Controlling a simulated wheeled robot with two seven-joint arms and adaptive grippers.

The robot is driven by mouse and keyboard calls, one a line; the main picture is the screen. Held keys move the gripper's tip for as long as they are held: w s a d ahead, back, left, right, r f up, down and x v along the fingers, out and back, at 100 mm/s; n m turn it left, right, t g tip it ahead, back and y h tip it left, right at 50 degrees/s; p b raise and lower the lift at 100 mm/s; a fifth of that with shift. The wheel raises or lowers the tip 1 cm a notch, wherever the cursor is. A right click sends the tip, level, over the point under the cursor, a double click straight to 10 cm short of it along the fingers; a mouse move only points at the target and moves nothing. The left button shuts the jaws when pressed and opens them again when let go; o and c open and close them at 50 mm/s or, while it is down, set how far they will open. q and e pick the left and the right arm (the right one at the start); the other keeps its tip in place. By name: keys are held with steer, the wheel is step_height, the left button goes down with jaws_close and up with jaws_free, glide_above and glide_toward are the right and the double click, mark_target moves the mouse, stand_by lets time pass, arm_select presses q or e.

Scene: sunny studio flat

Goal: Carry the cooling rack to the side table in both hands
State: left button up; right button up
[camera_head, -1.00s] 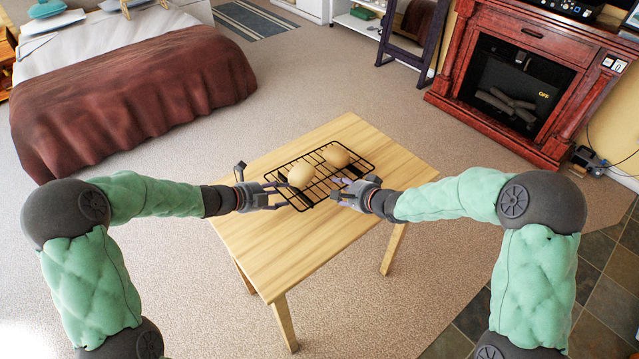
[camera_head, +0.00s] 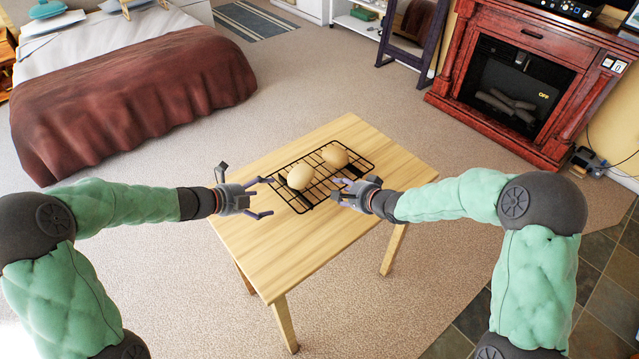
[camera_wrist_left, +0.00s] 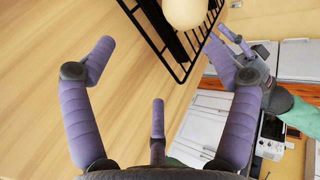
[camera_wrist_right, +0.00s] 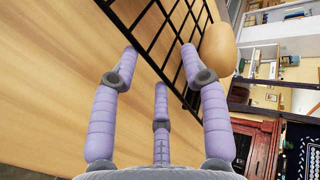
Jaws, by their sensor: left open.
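The black wire cooling rack (camera_head: 322,185) lies on a light wooden table (camera_head: 290,243), with two rounded tan loaf-like items (camera_head: 300,176) (camera_head: 335,155) on it. My left gripper (camera_head: 264,197) is open and empty, just left of the rack and apart from it. The left wrist view shows its spread fingers, with the rack (camera_wrist_left: 152,35) beyond them. My right gripper (camera_head: 339,191) is at the rack's right near side. In the right wrist view its fingers (camera_wrist_right: 160,62) overlap the rack's bars (camera_wrist_right: 152,22); whether they grip them is unclear. No separate side table is identifiable.
A bed with a brown cover (camera_head: 140,95) stands at the back left. A red fireplace (camera_head: 525,80) stands at the right, and a dark-framed mirror (camera_head: 412,30) leans at the back. Open carpet (camera_head: 310,85) lies behind the table. The table's near half is bare.

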arm_select(q)
steer(key=v, duration=0.6)
steer(key=shift+s, duration=0.2)
steer(key=shift+a, duration=0.1)
arm_select(e)
steer(key=o, duration=0.8)
steer(key=v, duration=1.2)
steer(key=shift+f, duration=0.1)
